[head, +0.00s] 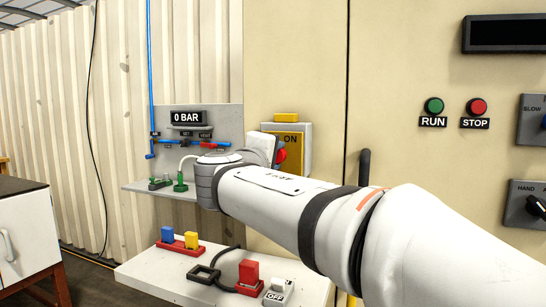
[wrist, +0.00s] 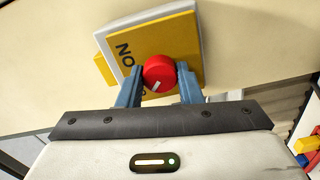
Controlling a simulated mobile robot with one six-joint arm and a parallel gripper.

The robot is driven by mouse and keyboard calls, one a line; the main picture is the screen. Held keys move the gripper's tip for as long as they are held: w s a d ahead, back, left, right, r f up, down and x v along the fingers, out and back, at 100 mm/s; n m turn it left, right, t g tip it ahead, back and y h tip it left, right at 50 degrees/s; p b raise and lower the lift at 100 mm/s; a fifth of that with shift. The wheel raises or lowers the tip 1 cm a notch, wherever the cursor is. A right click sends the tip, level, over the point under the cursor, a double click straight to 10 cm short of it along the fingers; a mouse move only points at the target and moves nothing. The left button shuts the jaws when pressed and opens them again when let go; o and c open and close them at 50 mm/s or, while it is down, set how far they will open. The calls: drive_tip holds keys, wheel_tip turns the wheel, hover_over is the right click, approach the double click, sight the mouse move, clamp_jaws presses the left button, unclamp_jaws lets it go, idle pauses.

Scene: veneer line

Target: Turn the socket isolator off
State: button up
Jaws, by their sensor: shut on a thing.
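A red rotary knob (head: 282,154) sits on a yellow plate (head: 295,166) marked ON, on a pale box on the cabinet front. In the wrist view my gripper (wrist: 159,82) has its two blue-grey fingers on either side of the red knob (wrist: 159,70), shut on it. A white mark on the knob points down and left there, beside the ON lettering on the yellow plate (wrist: 180,48). In the head view my arm hides most of the gripper. A small white switch (head: 279,287) labelled OFF stands on the low shelf beside a red plug (head: 248,273).
A grey panel (head: 225,122) reads 0 BAR, with blue pipework below. The low shelf (head: 150,272) also carries red, blue and yellow blocks (head: 180,239). RUN (head: 434,105) and STOP (head: 477,107) buttons are on the cabinet at right. A white cupboard (head: 25,240) stands at left.

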drive_tip(key=shift+r, duration=0.1)
drive_tip(key=o, duration=1)
drive_tip(key=v, duration=0.8)
drive_tip(key=shift+w, duration=0.1)
